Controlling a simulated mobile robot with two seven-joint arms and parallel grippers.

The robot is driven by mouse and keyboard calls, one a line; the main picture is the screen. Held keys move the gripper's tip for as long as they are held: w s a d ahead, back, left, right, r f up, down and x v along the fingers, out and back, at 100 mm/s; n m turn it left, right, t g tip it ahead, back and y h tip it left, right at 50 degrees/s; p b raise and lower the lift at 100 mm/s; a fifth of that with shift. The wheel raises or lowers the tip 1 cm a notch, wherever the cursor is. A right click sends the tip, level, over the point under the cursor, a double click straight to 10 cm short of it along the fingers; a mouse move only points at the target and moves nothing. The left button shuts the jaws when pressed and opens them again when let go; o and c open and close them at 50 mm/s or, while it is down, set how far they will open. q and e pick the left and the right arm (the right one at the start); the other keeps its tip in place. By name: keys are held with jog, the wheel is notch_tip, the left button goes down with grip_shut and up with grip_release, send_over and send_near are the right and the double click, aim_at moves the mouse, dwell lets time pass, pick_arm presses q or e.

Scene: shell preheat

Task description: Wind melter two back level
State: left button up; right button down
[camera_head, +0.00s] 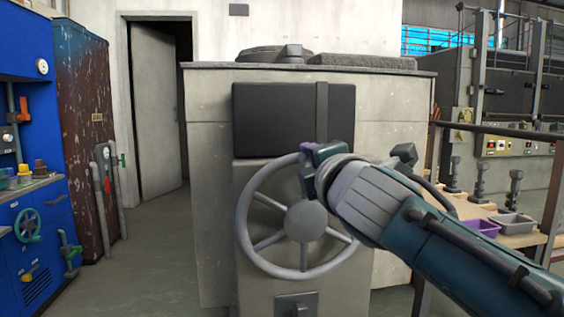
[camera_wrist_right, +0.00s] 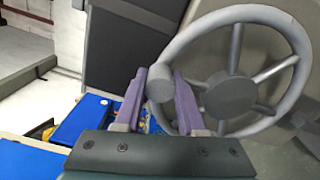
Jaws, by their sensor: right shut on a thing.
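A large grey spoked handwheel (camera_head: 247,215) faces me on the front of a grey pedestal (camera_head: 255,295) in the head view. The wheel also shows in the right wrist view (camera_wrist_right: 230,95). My right gripper (camera_head: 312,160) reaches in from the right to the wheel's upper right rim. In the right wrist view its two purple fingers (camera_wrist_right: 158,92) are shut on the wheel's round grey knob (camera_wrist_right: 159,84). A dark box (camera_head: 275,112) with a vertical strap sits above the wheel and looks level. No label shows which melter this is. My left gripper is out of view.
A blue cabinet (camera_head: 45,230) with small valves and a rusty brown locker (camera_head: 90,130) stand at the left. A bench with grey and purple trays (camera_head: 513,223) is at the right. Grey floor (camera_head: 165,260) is clear left of the pedestal.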

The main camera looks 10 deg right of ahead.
jog(key=c, duration=0.9)
grip_release()
jog(key=shift+o, duration=0.7)
jog(key=shift+w+a, duration=0.1)
jog(key=shift+o, duration=1.3)
jog(key=shift+s+r, duration=0.1)
jog(key=shift+s, duration=0.1)
jog(key=s+p, duration=0.3)
jog(key=s, duration=0.6)
jog(key=shift+s+d, duration=0.2)
jog(key=shift+s, duration=0.05)
